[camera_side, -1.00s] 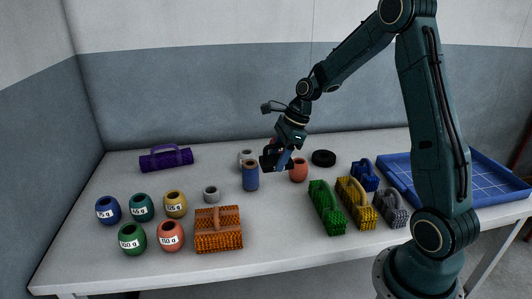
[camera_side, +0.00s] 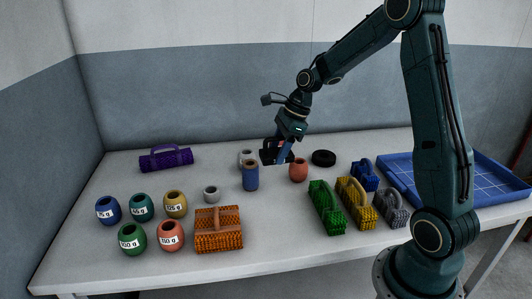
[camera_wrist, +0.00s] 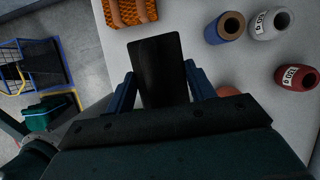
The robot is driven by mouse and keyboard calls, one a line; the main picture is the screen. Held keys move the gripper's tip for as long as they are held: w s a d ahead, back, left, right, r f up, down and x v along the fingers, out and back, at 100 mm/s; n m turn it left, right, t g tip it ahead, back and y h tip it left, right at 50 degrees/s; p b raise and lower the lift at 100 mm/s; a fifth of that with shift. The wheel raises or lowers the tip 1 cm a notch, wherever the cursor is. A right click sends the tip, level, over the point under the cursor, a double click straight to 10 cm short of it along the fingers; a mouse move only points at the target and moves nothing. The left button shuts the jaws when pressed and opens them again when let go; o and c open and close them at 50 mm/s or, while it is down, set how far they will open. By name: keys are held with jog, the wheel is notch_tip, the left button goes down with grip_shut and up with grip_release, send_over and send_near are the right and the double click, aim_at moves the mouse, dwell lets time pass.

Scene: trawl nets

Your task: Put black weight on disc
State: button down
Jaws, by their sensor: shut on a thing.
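My gripper (camera_side: 279,152) is shut on a black block, the black weight (camera_wrist: 158,68), which shows between the two blue fingers in the wrist view. In the side view the dark block (camera_side: 268,153) is held in the air above the back middle of the table, partly hidden by a finger. A flat black round disc (camera_side: 323,158) with a darker middle lies on the table to the right of my gripper. The held weight is apart from it.
A blue cylinder (camera_side: 250,177), a grey-white jar (camera_side: 247,157) and a red jar (camera_side: 299,171) stand close to my gripper. Green (camera_side: 327,207), yellow (camera_side: 357,204), grey and blue handled blocks stand front right, beside a blue tray (camera_side: 497,180). Several labelled jars and an orange basket (camera_side: 218,239) stand front left.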

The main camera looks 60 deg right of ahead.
jog(key=d+r+m+t+h, duration=0.1)
jog(key=d+m, duration=0.8)
jog(key=d, duration=2.3)
notch_tip(320, 180, up, 2)
jog(key=shift+r+m+t+h, duration=0.25)
jog(key=shift+m+t+h, duration=0.05)
jog(key=shift+h, duration=0.8)
jog(key=shift+s+d+f, duration=0.1)
send_over(318, 159)
jog(key=s, duration=0.1)
notch_tip(318, 159, down, 16)
jog(key=shift+s+r, duration=0.15)
jog(key=shift+r, duration=0.1)
jog(key=shift+f, duration=0.1)
jog(key=shift+f, duration=2.05)
jog(key=shift+f, duration=0.15)
jog(key=c, duration=0.5)
grip_release()
jog(key=shift+s+f, duration=0.1)
